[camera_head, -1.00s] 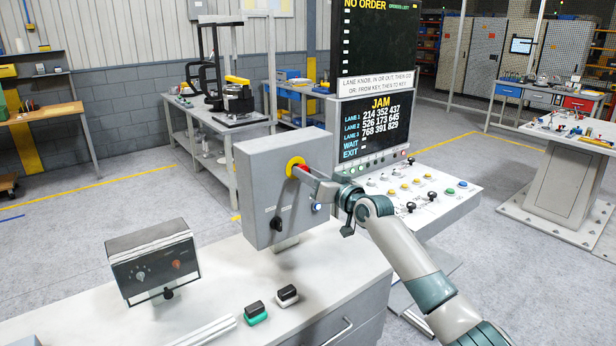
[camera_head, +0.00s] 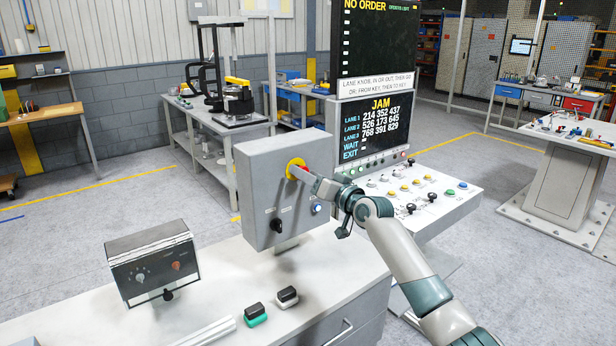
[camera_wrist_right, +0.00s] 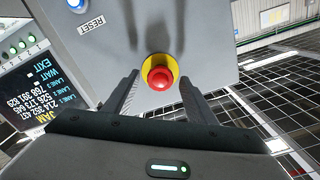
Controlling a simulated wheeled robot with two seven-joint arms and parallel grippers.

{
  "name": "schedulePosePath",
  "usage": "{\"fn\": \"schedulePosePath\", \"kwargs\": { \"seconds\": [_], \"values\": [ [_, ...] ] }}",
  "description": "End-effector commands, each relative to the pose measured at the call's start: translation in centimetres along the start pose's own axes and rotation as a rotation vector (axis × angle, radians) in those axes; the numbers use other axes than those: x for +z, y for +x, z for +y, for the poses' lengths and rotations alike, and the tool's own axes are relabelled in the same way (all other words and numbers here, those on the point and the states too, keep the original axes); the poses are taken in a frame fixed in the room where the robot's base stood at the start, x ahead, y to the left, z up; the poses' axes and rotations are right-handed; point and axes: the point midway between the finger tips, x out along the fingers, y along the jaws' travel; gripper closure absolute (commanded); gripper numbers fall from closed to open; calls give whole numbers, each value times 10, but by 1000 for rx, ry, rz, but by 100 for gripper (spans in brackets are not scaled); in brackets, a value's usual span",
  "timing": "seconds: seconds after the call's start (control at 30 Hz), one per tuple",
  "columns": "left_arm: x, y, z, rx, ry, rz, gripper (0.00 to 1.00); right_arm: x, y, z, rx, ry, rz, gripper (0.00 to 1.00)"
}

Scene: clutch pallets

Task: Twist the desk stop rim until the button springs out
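The desk stop is a red mushroom button (camera_head: 299,172) on a yellow disc (camera_head: 291,164), on the front of a grey upright box (camera_head: 262,185). In the right wrist view the red button (camera_wrist_right: 160,76) faces me, between the fingers of my right gripper (camera_wrist_right: 160,88). The fingers stand apart, one on each side, with visible gaps to the button. In the head view my right gripper (camera_head: 308,177) reaches the button from the right and partly hides it. My left gripper is not in view.
The grey box also carries a black knob (camera_head: 277,225) and a lit blue RESET button (camera_head: 317,208). A sloped console (camera_head: 455,205) with knobs and a JAM screen (camera_head: 377,128) stands right. A small control box (camera_head: 153,262) and two stamp-like blocks sit on the white desk (camera_head: 225,295).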

Motion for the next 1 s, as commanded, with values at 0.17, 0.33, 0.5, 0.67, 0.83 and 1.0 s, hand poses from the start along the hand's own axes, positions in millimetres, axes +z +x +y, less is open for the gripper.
{"fn": "schedulePosePath", "kwargs": {
  "seconds": [0.17,0.33,0.5,0.67,0.83,1.0],
  "values": [
    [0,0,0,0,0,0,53,1,0,0,0,0,-1,49],
    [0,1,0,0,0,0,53,1,-2,0,0,0,-1,49],
    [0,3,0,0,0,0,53,2,-11,1,-1,1,-2,49],
    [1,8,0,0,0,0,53,2,-28,2,0,-2,-1,49],
    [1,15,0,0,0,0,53,3,-54,2,0,-2,-1,49],
    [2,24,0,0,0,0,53,3,-82,3,1,-2,0,49]
  ]
}}
